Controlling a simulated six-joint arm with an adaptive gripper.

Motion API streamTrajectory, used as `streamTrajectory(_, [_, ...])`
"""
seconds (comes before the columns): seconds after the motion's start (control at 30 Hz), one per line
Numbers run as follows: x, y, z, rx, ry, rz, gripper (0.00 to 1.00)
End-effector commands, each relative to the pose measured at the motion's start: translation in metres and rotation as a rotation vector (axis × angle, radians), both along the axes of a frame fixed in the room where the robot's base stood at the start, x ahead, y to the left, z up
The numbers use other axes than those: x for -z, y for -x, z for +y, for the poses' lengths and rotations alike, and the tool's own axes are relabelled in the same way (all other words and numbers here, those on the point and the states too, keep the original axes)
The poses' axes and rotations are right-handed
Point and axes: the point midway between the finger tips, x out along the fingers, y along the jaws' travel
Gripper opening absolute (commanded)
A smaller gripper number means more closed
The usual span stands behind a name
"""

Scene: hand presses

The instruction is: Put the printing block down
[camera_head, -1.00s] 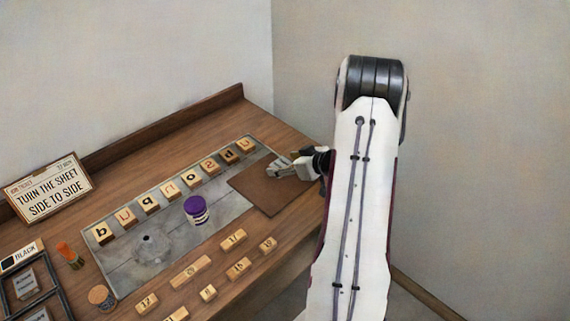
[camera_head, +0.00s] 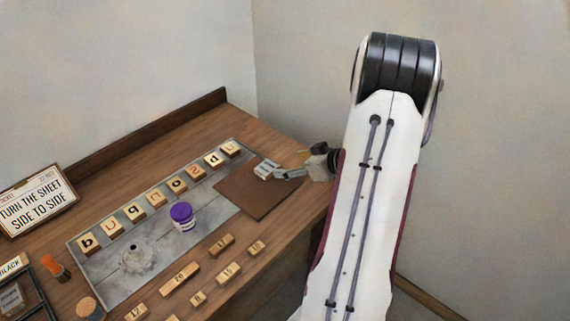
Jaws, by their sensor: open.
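A row of wooden letter blocks (camera_head: 156,198) lies along the back of a grey slab (camera_head: 205,215) on the desk. Several smaller wooden number blocks (camera_head: 180,278) lie loose on the desk in front of the slab. My gripper (camera_head: 278,172) is at the far right end, over the brown pad (camera_head: 255,195), with its pale grey finger parts spread apart. I see no block clearly between the fingers. A small tan patch shows beside the gripper's base; I cannot tell what it is. My arm link hides the desk's right side.
A purple-lidded jar (camera_head: 182,217) stands on the slab. A sign (camera_head: 35,203), an orange-topped item (camera_head: 55,268), a round cork-coloured piece (camera_head: 89,307) and a dark-framed tray (camera_head: 45,290) are at left. A raised rail (camera_head: 150,131) edges the desk's back. The pad's front part is bare.

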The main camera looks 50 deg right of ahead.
Motion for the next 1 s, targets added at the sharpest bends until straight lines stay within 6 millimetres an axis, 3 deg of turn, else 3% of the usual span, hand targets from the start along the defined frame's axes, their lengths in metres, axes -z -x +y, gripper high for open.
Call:
streamTrajectory(0.27, [-0.0067,0.0098,-0.0001,-0.001,0.001,0.000,0.65])
streamTrajectory(1.0, [-0.0083,0.0082,0.0001,0.000,0.006,0.002,0.65])
